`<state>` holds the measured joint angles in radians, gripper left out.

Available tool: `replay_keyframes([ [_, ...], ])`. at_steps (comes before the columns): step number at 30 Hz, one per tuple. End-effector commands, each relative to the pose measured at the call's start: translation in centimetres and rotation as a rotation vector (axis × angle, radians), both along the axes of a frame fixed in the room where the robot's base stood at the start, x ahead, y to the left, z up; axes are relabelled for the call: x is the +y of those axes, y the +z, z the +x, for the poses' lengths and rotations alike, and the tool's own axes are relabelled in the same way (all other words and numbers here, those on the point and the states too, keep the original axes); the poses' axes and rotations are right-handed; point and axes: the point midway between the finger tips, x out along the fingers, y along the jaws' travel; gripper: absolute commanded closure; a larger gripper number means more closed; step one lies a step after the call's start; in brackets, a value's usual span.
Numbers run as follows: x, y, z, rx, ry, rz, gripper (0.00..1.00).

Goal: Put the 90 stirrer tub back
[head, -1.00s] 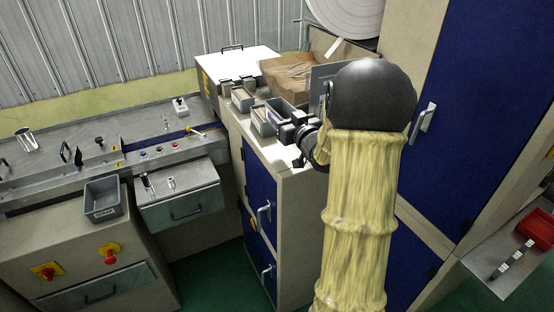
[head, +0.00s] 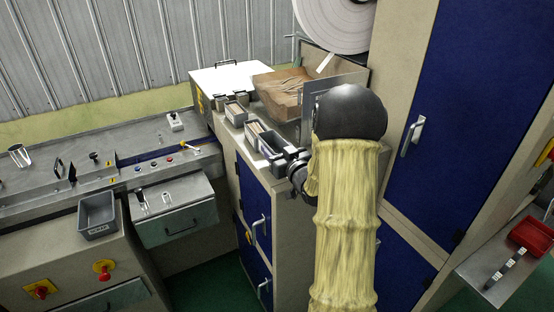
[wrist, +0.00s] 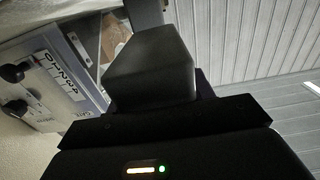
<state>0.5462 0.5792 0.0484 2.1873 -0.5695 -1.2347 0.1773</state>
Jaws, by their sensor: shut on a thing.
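A grey tub (head: 266,143) with pale sticks in it is at the front of the cabinet top in the head view. My gripper (head: 284,157) is shut on its near end. I cannot tell whether the tub rests on the top or is just above it, and no number on it is readable. In the wrist view a dark grey tapered block (wrist: 150,70) stands in front of my gripper; I cannot tell whether it is the tub or a finger.
Another tub with sticks (head: 236,114) and small holders stand behind it, beside a brown wrapped stack (head: 279,90). A grey tub (head: 97,215) sits on the left machine. A blue-doored cabinet (head: 478,110) and metal plate (head: 345,82) bound the right side.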

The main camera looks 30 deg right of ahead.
Motion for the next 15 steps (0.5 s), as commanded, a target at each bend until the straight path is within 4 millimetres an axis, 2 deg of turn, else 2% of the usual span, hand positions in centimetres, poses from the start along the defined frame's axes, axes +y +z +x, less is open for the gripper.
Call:
replay_keyframes([
  [5,0.0,-0.2,0.0,0.001,0.0,0.001,0.71],
  [15,0.7,-3.9,0.2,0.003,0.011,0.003,0.71],
])
